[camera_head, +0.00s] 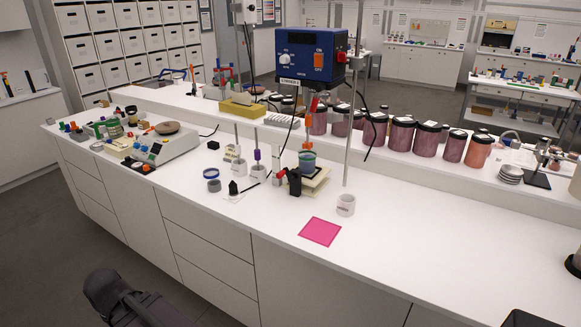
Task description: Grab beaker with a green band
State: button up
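A small beaker with a green band (307,158) stands on a pale stand (305,181) under the blue overhead stirrer, near the middle of the long white bench. An orange-topped stirring shaft (308,132) comes down into or just behind it; I cannot tell which. A dark clamp-like part (294,182) is in front of the stand's left side. A similar small vessel with a blue band (212,181) stands on the bench further left. My gripper is not in view. A dark part at the lower left, in front of the bench, seems to be my arm.
The blue stirrer box (312,55) hangs above on a tall metal rod (354,100). A pink square (320,231) lies in front. Large pigment jars (400,135) line the raised shelf behind. The bench's right front is clear.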

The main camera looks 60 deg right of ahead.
aim_at(307, 159)
jog(key=u, duration=0.35)
jog(key=k, duration=0.95)
jog(key=z, duration=0.9)
jog(key=i, duration=1)
jog(key=u, duration=0.05)
